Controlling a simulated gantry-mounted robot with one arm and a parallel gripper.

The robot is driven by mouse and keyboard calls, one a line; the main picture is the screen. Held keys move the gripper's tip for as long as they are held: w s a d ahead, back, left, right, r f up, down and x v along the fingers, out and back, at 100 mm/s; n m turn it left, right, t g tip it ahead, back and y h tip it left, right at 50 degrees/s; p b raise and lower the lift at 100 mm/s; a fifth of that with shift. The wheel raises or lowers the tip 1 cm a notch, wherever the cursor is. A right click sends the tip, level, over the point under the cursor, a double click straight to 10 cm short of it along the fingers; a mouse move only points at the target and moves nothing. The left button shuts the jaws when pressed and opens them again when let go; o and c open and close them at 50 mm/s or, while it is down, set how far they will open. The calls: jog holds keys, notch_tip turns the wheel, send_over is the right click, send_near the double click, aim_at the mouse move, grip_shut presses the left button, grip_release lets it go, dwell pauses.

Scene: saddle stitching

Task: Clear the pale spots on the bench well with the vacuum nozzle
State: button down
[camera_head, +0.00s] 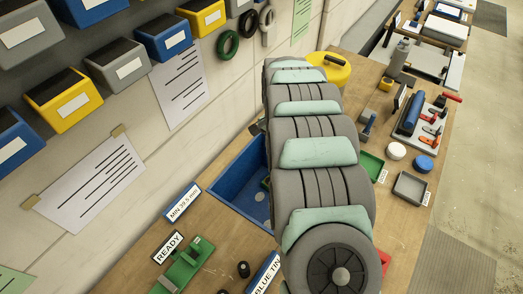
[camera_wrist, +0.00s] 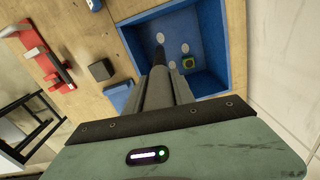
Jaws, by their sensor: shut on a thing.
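The bench well (camera_wrist: 208,20) is a blue, square-sided recess at the top of the wrist view. Its floor shows pale round spots: one (camera_wrist: 160,38) upper left, one (camera_wrist: 185,47) to the right, one (camera_wrist: 172,65) lower. In the head view the well (camera_head: 228,180) is partly hidden behind my arm, with one pale spot (camera_head: 259,197) showing; my gripper is hidden there.
A small green-and-dark block (camera_wrist: 189,62) lies on the well floor near the spots. A dark block (camera_wrist: 101,70) and a red fixture (camera_wrist: 42,55) stand on the bench to the left. A yellow round container (camera_head: 330,68) stands behind my arm.

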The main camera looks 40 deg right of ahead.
jog(key=shift+w+a, duration=0.2)
jog(key=shift+a, duration=0.2)
jog(key=shift+a+f, duration=0.1)
jog(key=shift+f, duration=0.1)
notch_tip(320, 180, down, 3)
jog(key=b, duration=0.3)
jog(key=shift+f+b, duration=0.15)
jog(key=shift+b, duration=0.2)
jog(key=shift+f+b, duration=4.75)
jog(key=shift+f, duration=3.3)
notch_tip(320, 180, down, 3)
jog(key=shift+s+r+b, duration=0.1)
jog(key=shift+r+b, duration=0.05)
jog(key=shift+b, duration=0.4)
notch_tip(320, 180, down, 11)
jog(key=b, duration=0.7)
jog(key=shift+r, duration=0.15)
